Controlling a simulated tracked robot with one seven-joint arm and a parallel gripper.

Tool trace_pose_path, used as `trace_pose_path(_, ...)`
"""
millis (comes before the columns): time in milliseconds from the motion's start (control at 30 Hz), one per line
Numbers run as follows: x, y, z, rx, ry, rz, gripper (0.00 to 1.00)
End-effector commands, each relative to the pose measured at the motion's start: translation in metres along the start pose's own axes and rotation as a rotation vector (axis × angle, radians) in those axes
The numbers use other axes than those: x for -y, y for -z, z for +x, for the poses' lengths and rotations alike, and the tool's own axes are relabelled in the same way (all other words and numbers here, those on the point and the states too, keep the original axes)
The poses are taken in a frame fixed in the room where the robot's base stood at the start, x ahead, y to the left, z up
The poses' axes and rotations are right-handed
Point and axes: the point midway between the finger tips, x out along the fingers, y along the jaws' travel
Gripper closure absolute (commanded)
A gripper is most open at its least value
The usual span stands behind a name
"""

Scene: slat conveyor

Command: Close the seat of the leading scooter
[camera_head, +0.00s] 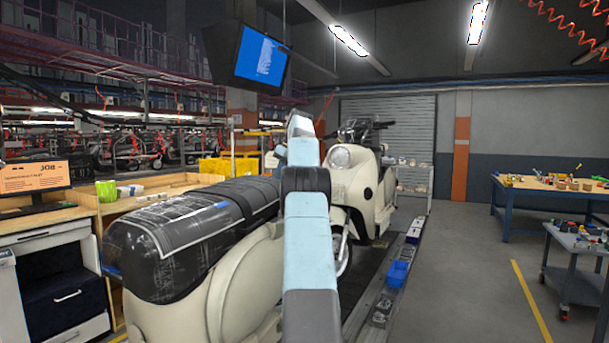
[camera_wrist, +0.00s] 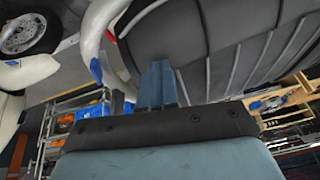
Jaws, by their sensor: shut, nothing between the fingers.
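A cream scooter (camera_head: 235,290) stands close in front of me on the conveyor in the head view. Its black seat (camera_head: 185,235), partly wrapped in clear film, lies lengthwise along the top of the body. I cannot tell whether its far edge meets the body, as my arm covers that part. A second cream scooter (camera_head: 368,190) stands farther along with its headlight towards me. In the wrist view, my gripper (camera_wrist: 158,75) is shut and empty, its tips close to a black ribbed seat surface (camera_wrist: 225,45); contact is unclear. The gripper is hidden in the head view.
A conveyor side rail (camera_head: 390,275) with a small blue bin (camera_head: 398,273) runs along the right. A wooden workbench (camera_head: 145,200) stands at the left. A blue-legged table (camera_head: 550,190) and a grey cart (camera_head: 575,240) stand right, with open floor before them.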

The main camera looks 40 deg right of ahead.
Motion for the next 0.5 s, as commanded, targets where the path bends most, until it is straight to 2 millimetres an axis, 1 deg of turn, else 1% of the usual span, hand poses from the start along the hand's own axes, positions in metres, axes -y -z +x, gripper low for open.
trace_pose_path(267,-0.006,-0.032,-0.018,-0.001,-0.004,0.004,1.0)
trace_pose_path(500,-0.014,-0.069,-0.034,-0.002,-0.005,0.004,1.0)
